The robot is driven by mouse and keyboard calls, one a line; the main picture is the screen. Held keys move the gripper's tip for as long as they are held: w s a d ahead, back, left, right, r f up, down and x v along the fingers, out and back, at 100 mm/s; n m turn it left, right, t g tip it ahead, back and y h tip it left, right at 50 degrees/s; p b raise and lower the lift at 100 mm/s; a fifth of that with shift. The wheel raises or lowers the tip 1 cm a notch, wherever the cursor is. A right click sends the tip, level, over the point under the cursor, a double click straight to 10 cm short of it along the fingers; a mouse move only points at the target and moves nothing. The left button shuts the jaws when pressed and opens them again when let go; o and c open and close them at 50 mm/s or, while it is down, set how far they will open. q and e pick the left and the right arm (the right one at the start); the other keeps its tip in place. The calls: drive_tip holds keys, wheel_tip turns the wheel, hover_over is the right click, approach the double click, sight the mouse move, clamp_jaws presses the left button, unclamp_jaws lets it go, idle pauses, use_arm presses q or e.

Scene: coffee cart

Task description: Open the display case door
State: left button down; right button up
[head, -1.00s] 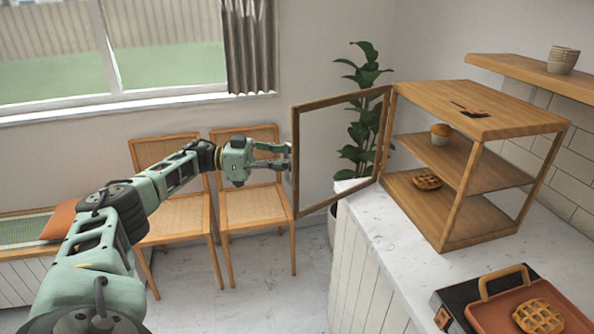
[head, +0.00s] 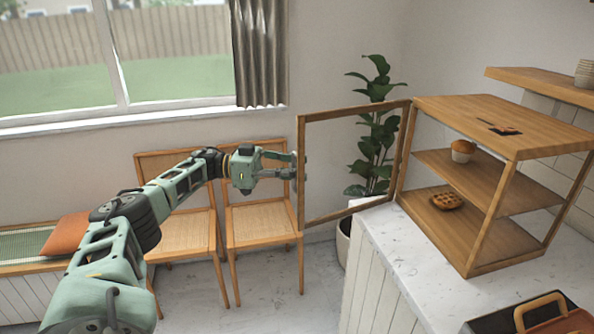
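The wooden display case (head: 508,118) stands on the white counter, with a muffin (head: 462,151) on its middle shelf and a pie (head: 446,201) on its bottom. Its wood-framed door (head: 351,214) is swung wide open to the left, hinged at the case's left front post. My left gripper (head: 294,168) is at the door's free left edge, about mid-height. Its fingers lie by the frame post and are partly hidden there, so I cannot tell whether they are shut on it. My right gripper is not in view.
The counter (head: 390,245) has bare room in front of the case. A tray with a handle (head: 540,305) is at its near right. A potted plant (head: 375,150) stands behind the door. Two chairs (head: 262,225) stand by the window wall.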

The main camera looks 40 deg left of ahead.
use_arm(q)
drive_tip(key=c, duration=2.2)
unclamp_jaws()
drive_tip(key=shift+s+a+f, duration=0.1)
drive_tip(key=shift+a, duration=0.1)
drive_tip(key=o, duration=0.4)
drive_tip(key=shift+s+a, duration=0.15)
drive_tip(key=shift+s, duration=0.1)
drive_tip(key=shift+c, duration=0.2)
drive_tip(key=shift+w, duration=0.1)
drive_tip(key=shift+w, duration=0.1)
drive_tip(key=v, duration=0.7)
drive_tip(key=shift+s+a, duration=0.1)
drive_tip(key=shift+s, duration=0.15)
